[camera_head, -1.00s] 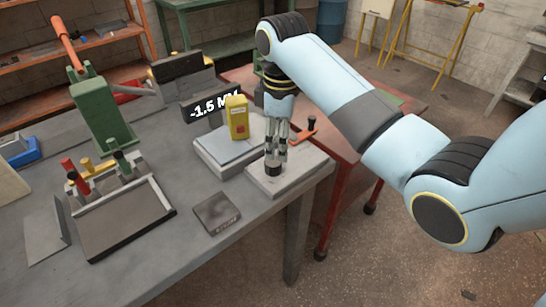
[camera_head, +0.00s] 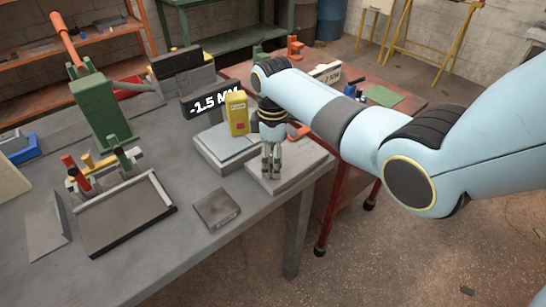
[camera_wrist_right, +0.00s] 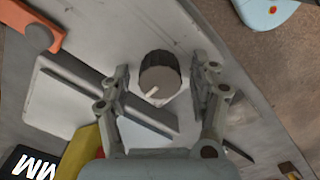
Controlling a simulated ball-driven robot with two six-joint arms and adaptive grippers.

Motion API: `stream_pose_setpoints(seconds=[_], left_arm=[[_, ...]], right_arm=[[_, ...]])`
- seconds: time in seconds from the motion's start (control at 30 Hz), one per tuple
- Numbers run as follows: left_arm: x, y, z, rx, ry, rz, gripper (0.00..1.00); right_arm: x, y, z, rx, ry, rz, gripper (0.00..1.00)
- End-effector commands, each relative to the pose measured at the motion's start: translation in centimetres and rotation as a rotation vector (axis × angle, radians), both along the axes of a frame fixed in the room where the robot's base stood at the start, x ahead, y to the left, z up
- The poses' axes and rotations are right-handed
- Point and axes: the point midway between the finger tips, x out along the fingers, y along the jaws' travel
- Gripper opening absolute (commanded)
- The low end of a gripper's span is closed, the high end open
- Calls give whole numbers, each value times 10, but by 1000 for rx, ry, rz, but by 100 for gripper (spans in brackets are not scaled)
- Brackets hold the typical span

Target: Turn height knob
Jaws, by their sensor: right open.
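The height knob (camera_wrist_right: 160,74) is a dark ribbed cylinder with a grey top and a white pointer line. It stands on a pale grey plate (camera_wrist_right: 110,30); the plate also shows in the head view (camera_head: 300,164). My right gripper (camera_head: 271,174) points down over this plate, and its fingers hide most or all of the knob there. In the right wrist view my right gripper (camera_wrist_right: 160,88) is open, with one finger on each side of the knob and a gap to both. A dark display (camera_head: 210,101) reads -1.5 MM. My left gripper is not in view.
A yellow box (camera_head: 237,113) stands beside the display on a pale block (camera_head: 222,147). A dark square block (camera_head: 217,208) lies in front on the grey bench. A tray (camera_head: 125,215) and a green lever press (camera_head: 103,110) are at left. An orange part (camera_wrist_right: 30,25) lies near the knob plate.

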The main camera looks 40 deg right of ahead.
Motion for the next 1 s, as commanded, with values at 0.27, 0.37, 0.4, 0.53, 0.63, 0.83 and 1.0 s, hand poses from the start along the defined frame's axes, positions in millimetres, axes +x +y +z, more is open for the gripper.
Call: stream_pose_setpoints(seconds=[0.27, 0.37, 0.4, 0.53, 0.63, 0.83, 1.0], left_arm=[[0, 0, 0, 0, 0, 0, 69], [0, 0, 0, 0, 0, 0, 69], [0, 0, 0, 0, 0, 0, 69], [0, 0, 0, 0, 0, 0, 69], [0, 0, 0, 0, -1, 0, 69], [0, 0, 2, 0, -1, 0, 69], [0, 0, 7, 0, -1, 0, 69]], right_arm=[[0, 0, 0, 0, 0, 0, 54], [0, 0, 0, 0, 0, 0, 41], [0, 0, 0, 0, 0, 0, 36], [0, 0, 0, 0, 1, 0, 19], [0, 0, 0, 0, 1, 0, 7], [0, 0, 0, 0, 1, -14, 7], [-1, 0, 1, 0, 4, -68, 7]])
